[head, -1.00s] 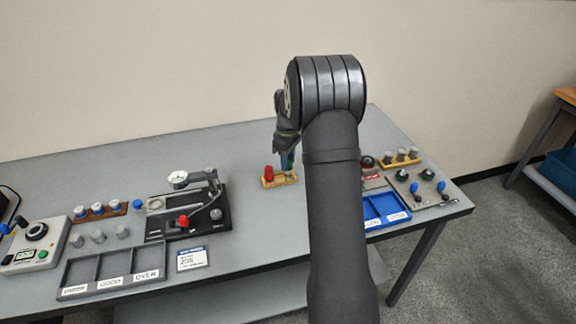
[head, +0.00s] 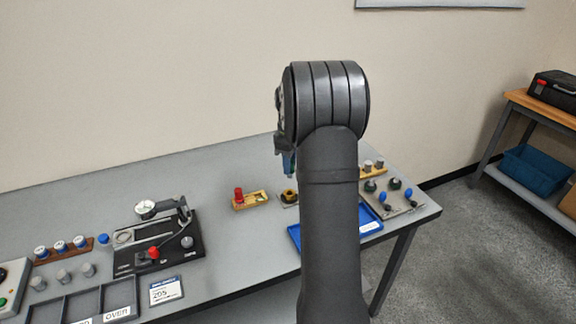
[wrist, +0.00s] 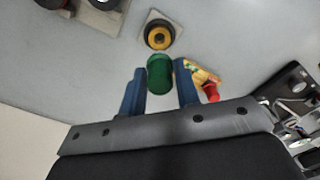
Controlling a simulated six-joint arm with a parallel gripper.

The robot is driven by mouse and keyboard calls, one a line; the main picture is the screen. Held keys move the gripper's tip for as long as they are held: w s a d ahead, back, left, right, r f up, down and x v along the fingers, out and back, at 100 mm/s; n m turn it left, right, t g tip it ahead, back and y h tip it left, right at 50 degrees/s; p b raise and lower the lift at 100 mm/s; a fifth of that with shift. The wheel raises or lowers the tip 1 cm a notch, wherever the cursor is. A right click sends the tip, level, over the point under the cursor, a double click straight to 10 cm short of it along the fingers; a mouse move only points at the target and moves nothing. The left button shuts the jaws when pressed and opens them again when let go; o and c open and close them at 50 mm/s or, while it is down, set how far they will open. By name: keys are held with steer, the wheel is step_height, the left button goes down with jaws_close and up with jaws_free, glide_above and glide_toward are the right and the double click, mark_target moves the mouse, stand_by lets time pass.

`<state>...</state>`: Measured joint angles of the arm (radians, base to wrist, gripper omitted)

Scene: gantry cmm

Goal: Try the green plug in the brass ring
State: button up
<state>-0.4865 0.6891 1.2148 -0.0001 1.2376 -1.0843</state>
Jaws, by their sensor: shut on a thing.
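My gripper (wrist: 160,85) is shut on the green plug (wrist: 159,72), with one blue finger on each side of it in the wrist view. The brass ring (wrist: 159,36) sits on a small grey plate just beyond the plug in that view, and the two are apart. In the head view the brass ring (head: 289,195) is on the table, left of my arm. My gripper (head: 288,164) shows partly above it there, mostly behind my own arm. I cannot make out the green plug in the head view.
A yellow holder (head: 256,203) with a red plug (head: 239,194) stands left of the ring. A dial-gauge stand (head: 187,242) is further left. A blue tray (head: 370,227) and a plate (head: 410,203) with knobs lie to the right, partly behind my arm.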

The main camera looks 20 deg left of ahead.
steer(key=shift+f, duration=3.1)
steer(key=shift+f, duration=1.05)
steer(key=shift+r, duration=0.1)
steer(key=shift+r, duration=3.1)
steer(key=shift+a, duration=0.1)
